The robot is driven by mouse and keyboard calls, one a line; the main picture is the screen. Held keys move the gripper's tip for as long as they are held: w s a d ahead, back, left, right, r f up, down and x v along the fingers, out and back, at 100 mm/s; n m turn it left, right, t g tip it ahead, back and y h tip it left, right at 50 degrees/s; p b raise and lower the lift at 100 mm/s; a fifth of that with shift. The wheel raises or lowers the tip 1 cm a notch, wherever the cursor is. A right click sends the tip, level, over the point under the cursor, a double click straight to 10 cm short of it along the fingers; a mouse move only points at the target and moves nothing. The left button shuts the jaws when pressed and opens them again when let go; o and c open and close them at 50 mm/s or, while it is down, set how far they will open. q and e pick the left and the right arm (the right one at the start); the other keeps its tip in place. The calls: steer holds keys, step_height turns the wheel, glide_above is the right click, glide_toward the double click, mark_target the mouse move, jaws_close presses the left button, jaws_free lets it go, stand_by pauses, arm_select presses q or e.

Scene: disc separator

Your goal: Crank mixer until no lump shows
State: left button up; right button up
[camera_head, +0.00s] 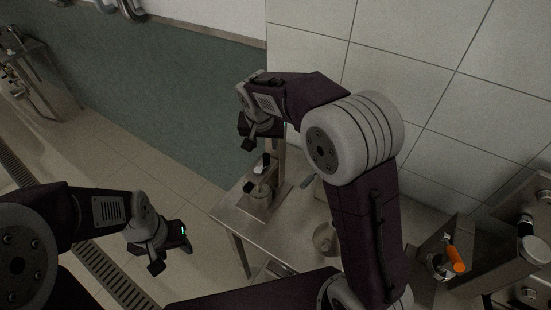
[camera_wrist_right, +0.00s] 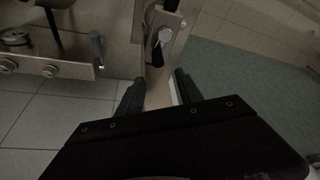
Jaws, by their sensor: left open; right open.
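A small metal device, perhaps the mixer (camera_head: 262,190), stands on a steel table (camera_head: 236,216) in the head view, with a dark handle and a pale part on it. A black knob (camera_wrist_right: 165,36) on a metal plate shows in the right wrist view; I cannot tell if it is the crank. My right gripper (camera_head: 247,138) is open and empty, above and slightly left of the device. Its fingers also show in the right wrist view (camera_wrist_right: 160,92), with nothing between them in grip. My left gripper (camera_head: 172,256) is open and empty, left of the table. No lump can be made out.
A metal bowl (camera_head: 324,239) sits on the table, partly beside my right arm. A steel machine with an orange handle (camera_head: 455,259) stands at the lower right. A tiled wall (camera_head: 440,70) rises behind. A floor drain (camera_head: 108,272) runs at the left, with open floor around it.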

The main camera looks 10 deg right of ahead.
mark_target(266, 155)
steer(key=shift+n, duration=0.6)
steer(key=x, duration=0.3)
steer(key=p+x, duration=0.1)
steer(key=x, duration=0.2)
steer(key=p+x, duration=0.1)
steer(key=x, duration=0.2)
steer(key=shift+s+f, duration=0.15)
steer(key=shift+s, duration=0.2)
jaws_close()
